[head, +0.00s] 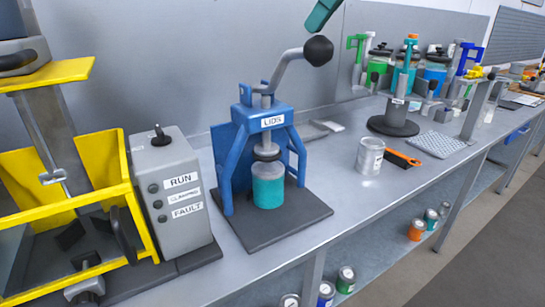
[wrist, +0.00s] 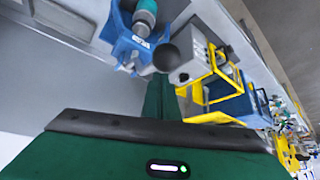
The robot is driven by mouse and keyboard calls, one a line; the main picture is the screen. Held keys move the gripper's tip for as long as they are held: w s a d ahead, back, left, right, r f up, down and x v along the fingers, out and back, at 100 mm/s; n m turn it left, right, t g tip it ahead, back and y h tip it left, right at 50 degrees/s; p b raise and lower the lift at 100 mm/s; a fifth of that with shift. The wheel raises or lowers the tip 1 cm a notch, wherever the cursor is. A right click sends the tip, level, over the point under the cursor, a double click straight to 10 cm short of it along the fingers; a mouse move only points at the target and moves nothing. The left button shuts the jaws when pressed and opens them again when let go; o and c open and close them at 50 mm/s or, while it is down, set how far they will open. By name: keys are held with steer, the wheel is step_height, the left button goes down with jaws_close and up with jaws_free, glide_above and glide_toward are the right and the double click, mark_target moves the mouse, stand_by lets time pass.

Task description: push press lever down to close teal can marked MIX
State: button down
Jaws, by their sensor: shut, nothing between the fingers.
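The blue press marked LIDS (head: 272,121) stands on a dark base plate on the bench. Its grey lever (head: 286,65) is raised, slanting up to the right to a black ball knob (head: 318,50). The teal can (head: 268,186) stands upright beneath the press head; no MIX mark is legible on it. My green gripper (head: 314,26) enters from the top of the head view, its tip just above the knob. In the wrist view my gripper (wrist: 160,84) is shut and empty, pointing towards the knob (wrist: 166,57); contact cannot be told. The press (wrist: 128,38) appears inverted there.
A grey control box (head: 172,190) and a yellow-framed machine (head: 75,208) stand left of the press. A stand with coloured cans is further back. Bench around the press's right side is clear.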

steer(key=shift+s+d+f, duration=0.2)
steer(key=shift+s+f, duration=0.05)
steer(key=shift+f, duration=0.4)
steer(key=shift+s+d+f, duration=0.1)
steer(key=shift+s+f, duration=0.1)
steer(key=shift+f, duration=0.25)
steer(key=shift+s+d+f, duration=0.1)
steer(key=shift+s+f, duration=0.05)
steer(key=shift+f, duration=0.35)
stand_by(0.3)
